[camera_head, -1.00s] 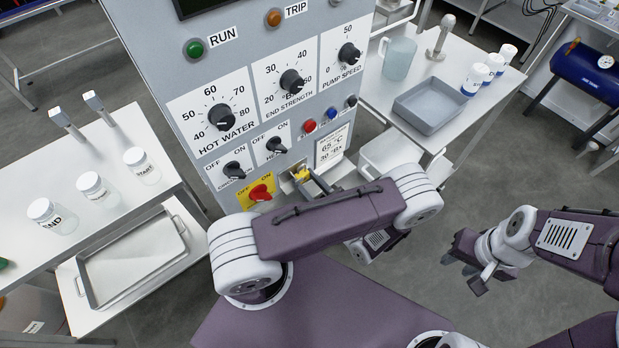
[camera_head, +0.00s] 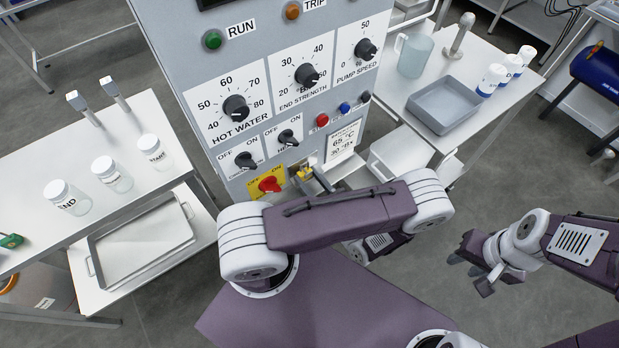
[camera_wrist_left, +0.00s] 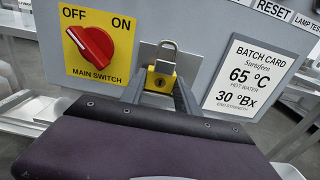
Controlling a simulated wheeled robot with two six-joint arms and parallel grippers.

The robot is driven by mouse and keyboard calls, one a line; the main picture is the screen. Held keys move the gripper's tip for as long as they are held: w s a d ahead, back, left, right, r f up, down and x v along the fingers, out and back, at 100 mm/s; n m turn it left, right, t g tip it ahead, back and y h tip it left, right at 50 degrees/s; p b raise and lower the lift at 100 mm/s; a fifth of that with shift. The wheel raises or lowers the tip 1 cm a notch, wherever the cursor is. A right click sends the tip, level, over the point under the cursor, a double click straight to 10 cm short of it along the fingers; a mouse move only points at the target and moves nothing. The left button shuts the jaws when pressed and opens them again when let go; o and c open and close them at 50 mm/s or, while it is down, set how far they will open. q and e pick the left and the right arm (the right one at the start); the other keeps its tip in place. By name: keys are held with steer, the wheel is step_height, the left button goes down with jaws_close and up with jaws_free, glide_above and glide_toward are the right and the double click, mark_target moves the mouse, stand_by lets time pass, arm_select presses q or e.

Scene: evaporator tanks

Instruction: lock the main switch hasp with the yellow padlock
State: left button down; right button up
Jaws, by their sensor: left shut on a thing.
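The yellow padlock (camera_head: 308,171) is upright in my left gripper (camera_wrist_left: 160,90), whose two dark fingers are shut on its body. It also shows in the left wrist view (camera_wrist_left: 160,80), keyhole facing the camera and steel shackle upward. The shackle overlaps a grey metal hasp plate (camera_wrist_left: 147,52) on the panel; I cannot tell whether it passes through the hasp. The red main switch (camera_wrist_left: 92,45) on its yellow plate is left of the padlock, its handle slanting toward OFF. It also shows in the head view (camera_head: 270,185). My right gripper (camera_head: 474,273) is empty and open, away from the panel.
The batch card (camera_wrist_left: 245,75) is on the panel right of the padlock. A left table (camera_head: 55,150) holds several jars. A right table (camera_head: 400,95) holds a grey tray (camera_head: 442,105), a jug and white bottles. Open floor lies around my right gripper.

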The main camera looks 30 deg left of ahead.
arm_select(q)
steer(key=shift+f, duration=0.1)
steer(key=c, duration=0.8)
jaws_free()
steer(key=shift+d, duration=0.1)
steer(key=shift+b+v, duration=0.4)
steer(key=shift+v, duration=2.55)
